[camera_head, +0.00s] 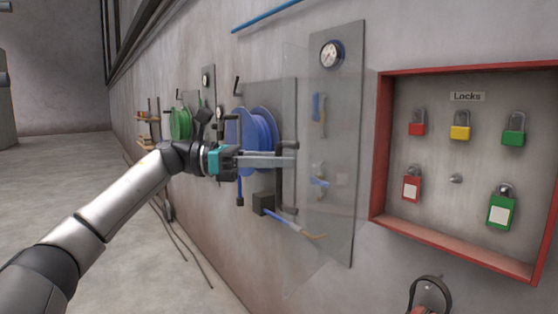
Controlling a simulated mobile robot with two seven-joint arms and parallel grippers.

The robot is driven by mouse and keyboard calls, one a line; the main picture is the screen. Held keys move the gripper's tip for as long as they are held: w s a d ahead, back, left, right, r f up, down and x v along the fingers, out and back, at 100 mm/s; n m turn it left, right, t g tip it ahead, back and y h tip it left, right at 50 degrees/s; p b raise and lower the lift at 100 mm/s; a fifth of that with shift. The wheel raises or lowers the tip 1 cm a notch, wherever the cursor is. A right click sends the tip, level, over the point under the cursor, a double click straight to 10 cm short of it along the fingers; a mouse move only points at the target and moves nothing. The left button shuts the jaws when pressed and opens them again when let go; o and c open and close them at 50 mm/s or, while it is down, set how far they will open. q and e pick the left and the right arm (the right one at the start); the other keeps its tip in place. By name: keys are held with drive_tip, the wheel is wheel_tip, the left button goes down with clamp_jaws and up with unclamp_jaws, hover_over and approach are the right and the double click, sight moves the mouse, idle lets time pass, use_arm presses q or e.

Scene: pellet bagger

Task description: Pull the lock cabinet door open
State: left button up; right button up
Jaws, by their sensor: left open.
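The lock cabinet (377,150) is a red-framed box on the wall at the right, labelled "Locks". Its clear door (340,215) stands swung out to the left of the frame, and its front is uncovered. The dark upright door handle (281,190) is near the door's far left edge. My left gripper (292,154) is open, with its long grey fingers at the handle's upper part. I cannot tell whether they touch it. My right gripper is not in view.
Several padlocks, including a yellow one (460,126), hang in the cabinet. Seen through or beside the door are a grey panel with a gauge (331,54), a blue hose reel (262,133) and a green reel (180,124). Floor at the left (60,175) is clear.

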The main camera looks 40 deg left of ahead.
use_arm(q)
drive_tip(key=shift+o, duration=0.3)
drive_tip(key=shift+f, duration=0.1)
drive_tip(key=b+v, duration=0.1)
drive_tip(key=v, duration=1.4)
drive_tip(key=shift+a, duration=0.15)
